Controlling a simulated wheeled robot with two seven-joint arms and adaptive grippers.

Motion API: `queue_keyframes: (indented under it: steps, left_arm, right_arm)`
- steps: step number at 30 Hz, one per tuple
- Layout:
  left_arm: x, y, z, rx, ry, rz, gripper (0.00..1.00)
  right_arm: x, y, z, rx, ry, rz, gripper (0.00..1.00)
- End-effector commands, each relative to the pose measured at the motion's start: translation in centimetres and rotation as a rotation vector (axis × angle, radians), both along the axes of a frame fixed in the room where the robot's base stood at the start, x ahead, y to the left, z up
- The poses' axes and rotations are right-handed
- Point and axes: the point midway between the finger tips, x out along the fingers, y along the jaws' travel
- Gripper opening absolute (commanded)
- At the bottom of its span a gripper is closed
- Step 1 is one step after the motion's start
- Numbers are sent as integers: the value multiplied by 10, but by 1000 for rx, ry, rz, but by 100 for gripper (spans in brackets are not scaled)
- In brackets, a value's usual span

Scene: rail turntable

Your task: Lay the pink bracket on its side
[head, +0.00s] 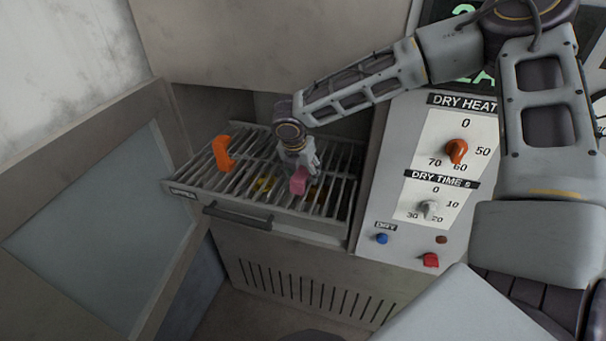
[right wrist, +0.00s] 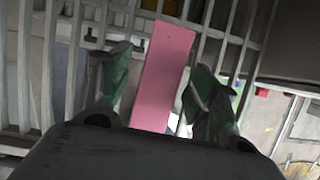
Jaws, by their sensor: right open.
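The pink bracket (head: 299,181) is on the slatted metal rack (head: 210,178), near the front middle. My right gripper (head: 305,158) is at the bracket, pointing down at it from above. In the right wrist view the bracket (right wrist: 163,78) shows as a long pink face between the two open fingers (right wrist: 160,88). A narrow gap shows on the left side; on the right the finger is very close, and I cannot tell whether it touches. The bracket's lower end is hidden behind the gripper body. My left gripper is not in view.
An orange bracket (head: 222,152) stands on the rack's left part. Yellow pieces (head: 264,184) show below the slats. An open door (head: 100,225) stands at the left. A control panel (head: 440,180) with knobs and buttons is close on the right. A handle (head: 238,217) juts from the drawer front.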

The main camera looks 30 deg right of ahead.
Motion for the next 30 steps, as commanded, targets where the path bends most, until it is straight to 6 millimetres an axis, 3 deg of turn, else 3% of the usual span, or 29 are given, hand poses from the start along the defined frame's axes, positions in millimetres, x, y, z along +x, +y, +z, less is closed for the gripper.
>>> queue_keyframes:
  steps: [19, 30]
  left_arm:
    - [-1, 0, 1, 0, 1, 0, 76]
    - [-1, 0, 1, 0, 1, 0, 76]
  right_arm:
    - [2, -3, -8, -1, 0, 1, 59]
    - [2, -2, -8, -1, 0, 1, 12]
